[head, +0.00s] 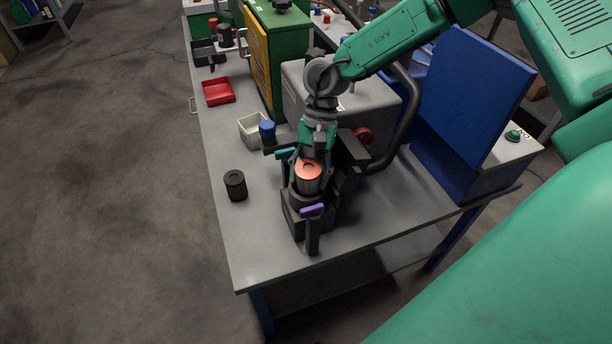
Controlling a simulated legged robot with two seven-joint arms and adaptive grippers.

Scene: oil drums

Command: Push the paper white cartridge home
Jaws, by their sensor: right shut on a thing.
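A cartridge (308,171) with an orange top and a pale grey side stands roughly upright in the dark holder (296,219) near the table's front. Its lower part is hidden, so how deep it sits cannot be told. I take it to be the paper white cartridge, though its white shows little. A purple piece (312,210) is on the front of the holder. My right gripper (305,173) reaches down from behind and is shut on the cartridge. My left gripper is not in view.
A black cylinder (235,185) stands on the grey table (255,240) left of the holder. A cream box (252,131), a blue-capped item (267,130) and a red tray (218,92) lie behind. A blue panel (475,95) rises at right. The front left tabletop is clear.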

